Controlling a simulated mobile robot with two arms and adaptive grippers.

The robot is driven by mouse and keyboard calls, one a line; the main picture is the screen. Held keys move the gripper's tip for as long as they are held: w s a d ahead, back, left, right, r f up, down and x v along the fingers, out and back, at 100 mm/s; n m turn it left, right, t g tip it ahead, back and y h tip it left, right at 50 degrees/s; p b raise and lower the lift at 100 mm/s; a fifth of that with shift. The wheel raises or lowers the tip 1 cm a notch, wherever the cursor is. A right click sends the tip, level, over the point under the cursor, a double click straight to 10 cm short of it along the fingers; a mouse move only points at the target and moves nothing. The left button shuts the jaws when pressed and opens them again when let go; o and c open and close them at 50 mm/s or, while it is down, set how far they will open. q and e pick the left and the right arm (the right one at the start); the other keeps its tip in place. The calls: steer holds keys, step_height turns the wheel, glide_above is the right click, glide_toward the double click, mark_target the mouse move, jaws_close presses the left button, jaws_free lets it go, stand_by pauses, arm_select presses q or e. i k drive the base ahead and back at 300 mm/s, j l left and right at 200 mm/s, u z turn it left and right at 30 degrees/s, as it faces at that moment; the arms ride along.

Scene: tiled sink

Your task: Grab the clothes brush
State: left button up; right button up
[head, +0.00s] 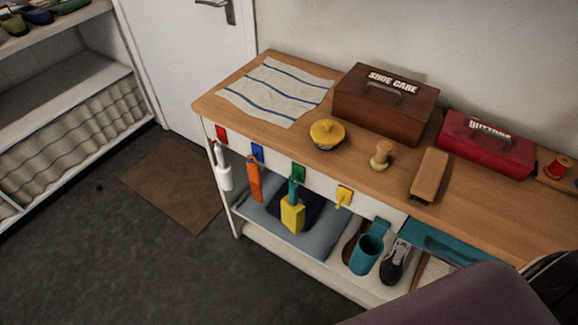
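A wooden block-shaped brush (430,174), which looks like the clothes brush, lies on the wooden bench top (480,205) near its front edge. Neither of my grippers is in view, and nothing is seen touching the brush.
Behind the brush stand a brown SHOE CARE box (385,108) and a red BUTTONS box (487,145). A yellow-lidded tin (327,134) and a striped cloth (278,90) are farther left. A large purple-grey shape (470,300) blocks the lower right.

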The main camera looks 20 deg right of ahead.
mark_target(425, 184)
steer(key=z, duration=1.65)
